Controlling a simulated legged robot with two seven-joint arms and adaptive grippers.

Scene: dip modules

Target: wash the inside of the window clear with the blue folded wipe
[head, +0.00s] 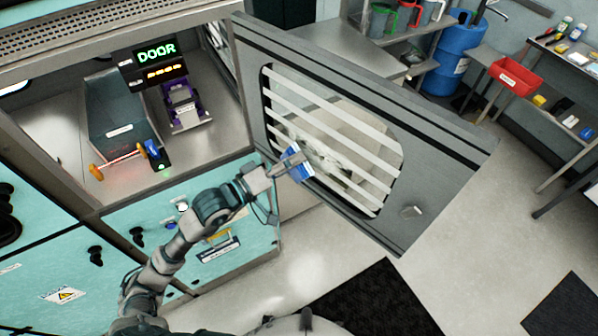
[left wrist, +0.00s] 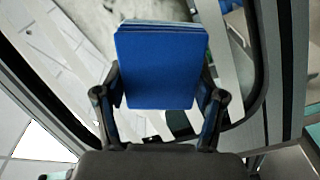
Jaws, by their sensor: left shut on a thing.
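The window (head: 345,130) is set in the open grey cabinet door (head: 425,140). White slats cross it, and a whitish smear shows on the pane, mostly in its left and lower part. My left gripper (head: 285,165) is at the window's lower left edge, shut on the blue folded wipe (head: 299,169). In the left wrist view the wipe (left wrist: 157,68) sits between both fingers, flat face to the camera, with the smeared window (left wrist: 90,30) behind it. Whether the wipe touches the pane I cannot tell. My right gripper is not in view.
The open cabinet (head: 210,150) at the left holds a dark box (head: 115,110) and a purple-framed device (head: 183,105). A blue barrel (head: 457,55) and a red bin (head: 515,77) stand at the back right. A black mat (head: 375,300) lies on the clear floor.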

